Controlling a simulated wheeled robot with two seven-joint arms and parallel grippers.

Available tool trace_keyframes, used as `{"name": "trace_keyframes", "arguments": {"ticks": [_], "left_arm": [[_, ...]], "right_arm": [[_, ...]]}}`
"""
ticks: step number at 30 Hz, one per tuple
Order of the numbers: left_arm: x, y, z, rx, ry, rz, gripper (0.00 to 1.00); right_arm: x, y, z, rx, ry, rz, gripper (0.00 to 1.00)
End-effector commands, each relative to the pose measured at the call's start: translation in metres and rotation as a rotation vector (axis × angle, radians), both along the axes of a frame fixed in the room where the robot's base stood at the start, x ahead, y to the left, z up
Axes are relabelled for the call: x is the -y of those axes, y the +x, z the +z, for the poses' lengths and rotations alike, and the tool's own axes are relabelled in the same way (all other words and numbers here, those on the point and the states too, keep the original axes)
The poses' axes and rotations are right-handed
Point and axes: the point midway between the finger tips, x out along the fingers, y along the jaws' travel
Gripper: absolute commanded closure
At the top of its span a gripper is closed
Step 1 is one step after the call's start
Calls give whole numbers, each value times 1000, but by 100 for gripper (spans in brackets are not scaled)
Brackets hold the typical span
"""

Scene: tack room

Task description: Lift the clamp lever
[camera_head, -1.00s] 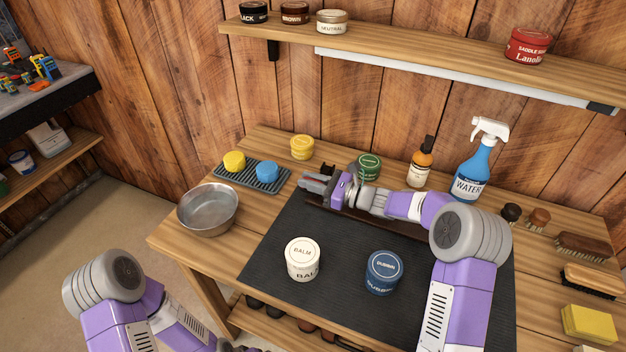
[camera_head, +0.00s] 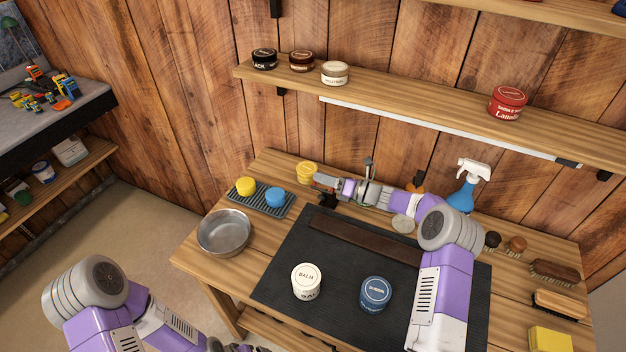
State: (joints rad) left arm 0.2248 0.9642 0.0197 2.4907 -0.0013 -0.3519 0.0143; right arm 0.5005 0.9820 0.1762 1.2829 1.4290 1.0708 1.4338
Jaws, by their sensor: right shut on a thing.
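My right gripper (camera_head: 324,182) is at the back left of the bench, above the rear edge of the dark mat. It is shut on a small part that its fingers mostly hide, which I take to be the clamp lever. A small black part (camera_head: 328,199) shows just below the fingers. An upright grey metal piece (camera_head: 368,166) stands behind my right wrist; it may belong to the clamp, but I cannot tell. A brown leather strap (camera_head: 362,241) lies on the mat (camera_head: 335,262). My left arm is at the lower left, its gripper out of the picture.
A white balm jar (camera_head: 306,282) and a blue dubbin jar (camera_head: 375,294) stand on the mat. A metal bowl (camera_head: 224,233), a sponge tray (camera_head: 262,200) and a yellow jar (camera_head: 307,173) are left. A spray bottle (camera_head: 462,193) and brushes (camera_head: 556,272) are right. A shelf (camera_head: 430,109) overhangs behind.

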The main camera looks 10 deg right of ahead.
Motion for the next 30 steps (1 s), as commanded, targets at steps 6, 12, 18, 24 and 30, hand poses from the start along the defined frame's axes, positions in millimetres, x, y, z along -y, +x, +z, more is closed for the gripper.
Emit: {"name": "trace_keyframes", "arguments": {"ticks": [6,12,18,24,30], "left_arm": [[0,0,6,0,0,0,0],[0,0,3,0,0,0,0],[0,0,1,0,0,0,0],[0,0,1,0,0,0,0],[0,0,1,0,0,0,0]], "right_arm": [[14,16,2,-129,100,-3,100],[21,26,2,-173,134,-3,100],[26,31,2,-174,132,-2,100],[27,33,1,-175,131,-2,100],[27,33,1,-176,130,-2,100]]}}
